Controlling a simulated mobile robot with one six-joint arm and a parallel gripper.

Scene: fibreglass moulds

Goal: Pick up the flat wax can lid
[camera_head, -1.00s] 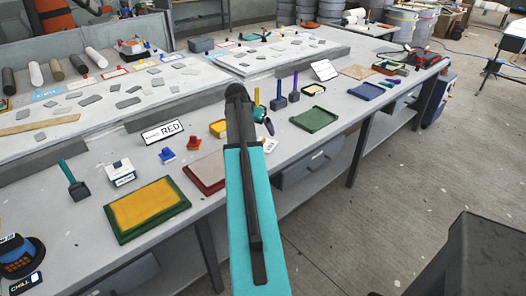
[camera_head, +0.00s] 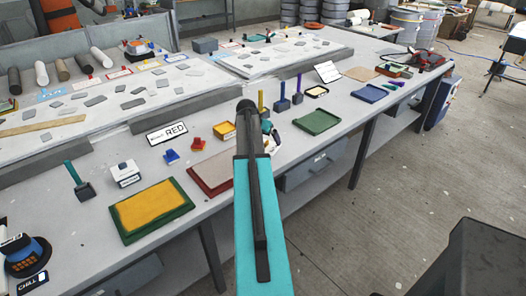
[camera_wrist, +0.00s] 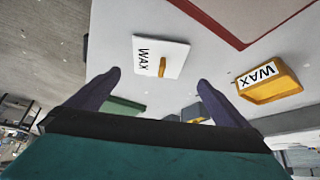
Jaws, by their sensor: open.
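The flat wax can lid (camera_wrist: 172,47) is a white square plate with a WAX label and an upright yellow handle (camera_wrist: 162,67). It lies on the table in the wrist view, between and just beyond my fingertips. In the head view it is mostly hidden behind my arm. My gripper (camera_wrist: 159,77) is open and empty, its two dark fingers spread on either side of the handle. The yellow wax can (camera_wrist: 275,90), also labelled WAX, stands to the right in the wrist view; it also shows in the head view (camera_head: 221,132), left of my arm.
A red-rimmed tray (camera_head: 214,188) lies close by. A green tray (camera_head: 317,121) is to the right. A yellow mat in a green frame (camera_head: 152,207), a RED sign (camera_head: 168,134) and small coloured blocks (camera_head: 199,145) stand to the left.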

